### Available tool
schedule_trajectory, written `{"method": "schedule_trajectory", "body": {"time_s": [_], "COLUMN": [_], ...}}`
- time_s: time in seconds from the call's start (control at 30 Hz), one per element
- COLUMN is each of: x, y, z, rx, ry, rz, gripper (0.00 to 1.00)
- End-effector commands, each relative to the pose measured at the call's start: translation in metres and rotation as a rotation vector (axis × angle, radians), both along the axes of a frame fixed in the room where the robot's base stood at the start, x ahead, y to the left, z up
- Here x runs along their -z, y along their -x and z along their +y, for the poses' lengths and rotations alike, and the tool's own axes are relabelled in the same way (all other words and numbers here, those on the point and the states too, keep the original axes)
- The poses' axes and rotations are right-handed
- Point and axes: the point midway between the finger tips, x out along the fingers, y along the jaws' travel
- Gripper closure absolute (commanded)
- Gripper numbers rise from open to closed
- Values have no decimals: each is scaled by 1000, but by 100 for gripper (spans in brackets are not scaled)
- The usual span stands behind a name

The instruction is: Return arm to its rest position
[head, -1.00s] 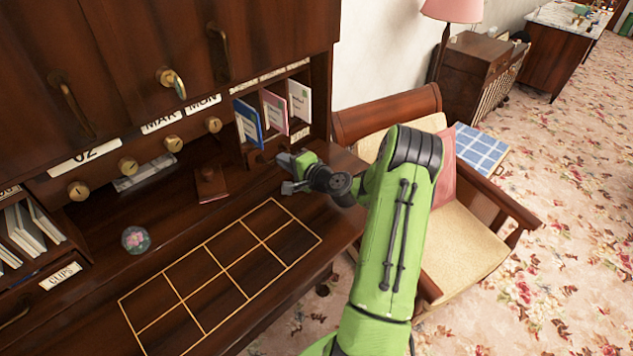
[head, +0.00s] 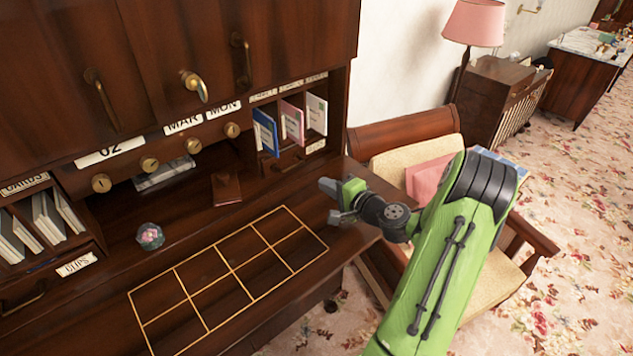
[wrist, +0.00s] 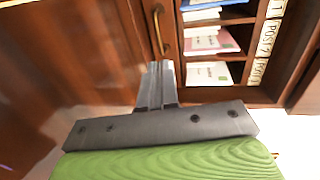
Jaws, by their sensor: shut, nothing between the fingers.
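My gripper (head: 333,201) is at the end of my green arm, over the right end of the dark wooden desk top (head: 215,235). It points left toward the desk and holds nothing. In the wrist view the two grey fingers (wrist: 157,75) lie together, shut, in front of the desk's wooden front and letter slots. The head view shows a small gap between the gripper and the letter slots behind it.
Letter slots hold a blue card (head: 265,132), a pink card (head: 292,122) and a white card (head: 316,115). A glass paperweight (head: 150,236) and a brown notebook (head: 227,189) rest on the desk. An armchair (head: 400,137) stands at the right, partly behind my arm.

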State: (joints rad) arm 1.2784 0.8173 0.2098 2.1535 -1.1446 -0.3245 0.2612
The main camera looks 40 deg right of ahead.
Motion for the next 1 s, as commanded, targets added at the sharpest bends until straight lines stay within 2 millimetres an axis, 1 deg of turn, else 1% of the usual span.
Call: {"method": "schedule_trajectory", "body": {"time_s": [0.03,0.17,0.4,0.47,0.53,0.57,0.6,0.63,0.67,0.7,0.77,0.8,0.87,0.9,0.97,1.0], "x": [0,-3,-4,-5,-11,-14,-18,-21,-23,-27,-32,-37,-45,-51,-62,-69], "y": [9,19,20,18,11,7,3,2,4,9,23,34,55,71,97,115], "z": [-2,-1,0,5,29,47,75,97,120,147,181,200,223,236,251,258], "rx": [4,2,-1,-19,-99,-156,-248,-322,-398,-491,-608,-677,-760,-805,-857,-880], "ry": [-1,-1,0,14,77,124,202,268,339,435,573,663,793,875,989,1059], "rz": [2,1,1,9,47,77,125,167,210,267,347,394,460,499,550,579], "gripper": [100,100,100,100,100,100,100,100,100,100,100,100,100,100,100,100]}}
